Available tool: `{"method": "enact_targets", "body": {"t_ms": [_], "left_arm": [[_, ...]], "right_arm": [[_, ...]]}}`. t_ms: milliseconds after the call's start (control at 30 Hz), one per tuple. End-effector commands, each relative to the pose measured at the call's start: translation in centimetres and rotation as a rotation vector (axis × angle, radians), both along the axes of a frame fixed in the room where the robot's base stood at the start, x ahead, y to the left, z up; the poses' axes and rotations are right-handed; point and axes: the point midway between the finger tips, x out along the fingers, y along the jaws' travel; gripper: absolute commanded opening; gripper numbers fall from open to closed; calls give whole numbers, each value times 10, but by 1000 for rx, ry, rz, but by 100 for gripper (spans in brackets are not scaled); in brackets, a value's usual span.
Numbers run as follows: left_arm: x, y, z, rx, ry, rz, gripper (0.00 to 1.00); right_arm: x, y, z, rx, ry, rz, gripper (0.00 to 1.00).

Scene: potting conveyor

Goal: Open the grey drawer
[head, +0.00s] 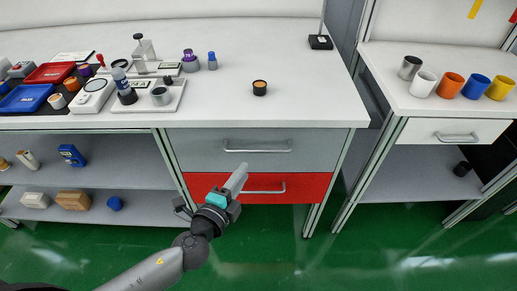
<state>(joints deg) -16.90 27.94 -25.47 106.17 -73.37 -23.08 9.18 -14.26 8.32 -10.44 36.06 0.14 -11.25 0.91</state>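The grey drawer (205,153) sits just under the white bench top and looks closed, with its front flush in the frame. Its silver bar handle (257,150) runs across the upper middle of the front. My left gripper (239,174) is in front of the drawers, with its fingers pointing up towards the lower edge of the grey front, left of and below the handle. It appears apart from the handle. The fingers overlap from this angle, so I cannot see whether they are open. My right gripper is not in view.
A red drawer (305,187) with a similar handle (264,191) lies directly below, partly behind my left gripper. Shelves stand left. A small black pot (260,88) is on the bench top (300,112). Coloured cups stand on the right bench. Green floor (270,245) in front is clear.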

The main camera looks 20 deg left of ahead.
Motion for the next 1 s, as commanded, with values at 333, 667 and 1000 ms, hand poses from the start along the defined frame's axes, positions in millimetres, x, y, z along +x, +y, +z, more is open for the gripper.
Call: {"method": "enact_targets", "body": {"t_ms": [333,667,1000], "left_arm": [[53,-6,-9,1,-3,0,27],[94,-12,-18,0,-1,0,27],[106,-13,-20,0,1,-1,27]], "right_arm": [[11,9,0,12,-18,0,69],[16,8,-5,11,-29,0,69],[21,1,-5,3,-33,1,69]]}}
